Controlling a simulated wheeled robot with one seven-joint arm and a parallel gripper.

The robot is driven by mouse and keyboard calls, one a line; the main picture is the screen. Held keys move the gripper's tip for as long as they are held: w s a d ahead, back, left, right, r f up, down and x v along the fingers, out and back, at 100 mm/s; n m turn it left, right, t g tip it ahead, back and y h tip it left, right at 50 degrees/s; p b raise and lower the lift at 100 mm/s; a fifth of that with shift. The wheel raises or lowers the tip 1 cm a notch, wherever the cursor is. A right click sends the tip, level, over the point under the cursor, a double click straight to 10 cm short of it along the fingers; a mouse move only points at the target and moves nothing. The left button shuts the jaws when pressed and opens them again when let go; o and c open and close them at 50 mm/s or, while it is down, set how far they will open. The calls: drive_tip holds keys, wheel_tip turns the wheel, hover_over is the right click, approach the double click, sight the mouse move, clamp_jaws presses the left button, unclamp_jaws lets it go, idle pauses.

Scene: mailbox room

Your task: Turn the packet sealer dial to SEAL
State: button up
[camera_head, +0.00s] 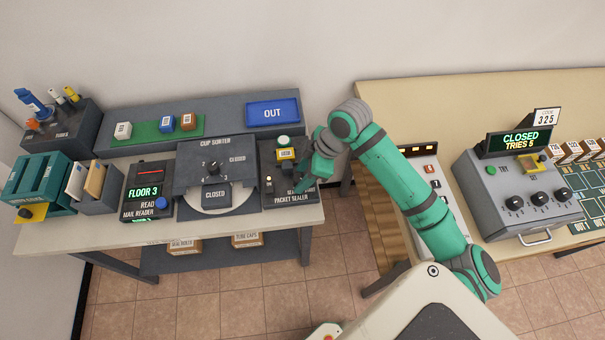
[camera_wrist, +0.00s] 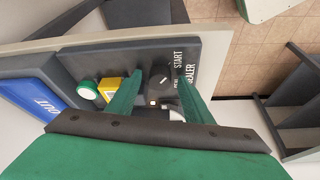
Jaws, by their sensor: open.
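The packet sealer (camera_head: 270,187) is a dark box at the right end of the left bench. Its dial (camera_wrist: 164,80) is a dark round knob with a white pointer line, seen in the wrist view beside the word START. In the head view my gripper hides the dial. My gripper (camera_head: 301,180) is over the sealer, pointing down. In the wrist view its two green fingers are apart, one on each side of the dial, and my gripper (camera_wrist: 160,78) holds nothing. I cannot tell whether the fingers touch the dial. The SEAL mark cannot be made out.
A green button (camera_head: 283,142) and a yellow block (camera_head: 285,154) stand just behind my gripper on the sealer. The cup sorter (camera_head: 239,158) is to its left, and a blue OUT tray (camera_head: 273,113) is behind. A second bench (camera_head: 400,90) with a control box (camera_head: 500,180) is at right.

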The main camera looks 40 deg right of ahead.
drive_tip(key=c, duration=1.1)
drive_tip(key=shift+o, duration=0.2)
drive_tip(key=shift+w+a, duration=0.1)
drive_tip(key=m, duration=0.2)
drive_tip(key=m+t+h, duration=0.1)
drive_tip(key=m, duration=0.1)
drive_tip(key=shift+a+m+h, duration=0.15)
drive_tip(key=shift+m+h, duration=0.15)
drive_tip(key=shift+m, duration=0.1)
drive_tip(key=m+h, duration=0.1)
drive_tip(key=m, duration=0.1)
drive_tip(key=m+h, duration=0.1)
drive_tip(key=m, duration=0.2)
drive_tip(key=shift+a+t, duration=0.2)
drive_tip(key=shift+t, duration=0.1)
drive_tip(key=m+h, duration=0.1)
drive_tip(key=m, duration=0.3)
drive_tip(key=shift+s+m+h, duration=0.2)
drive_tip(key=shift+m+h, duration=0.2)
drive_tip(key=shift+w+a+m+g+h, duration=0.1)
drive_tip(key=shift+m+g+h, duration=0.35)
drive_tip(key=shift+m, duration=0.85)
drive_tip(key=shift+w+a+m+g+h, duration=0.1)
drive_tip(key=shift+m+g+h, duration=0.3)
drive_tip(key=shift+m, duration=0.9)
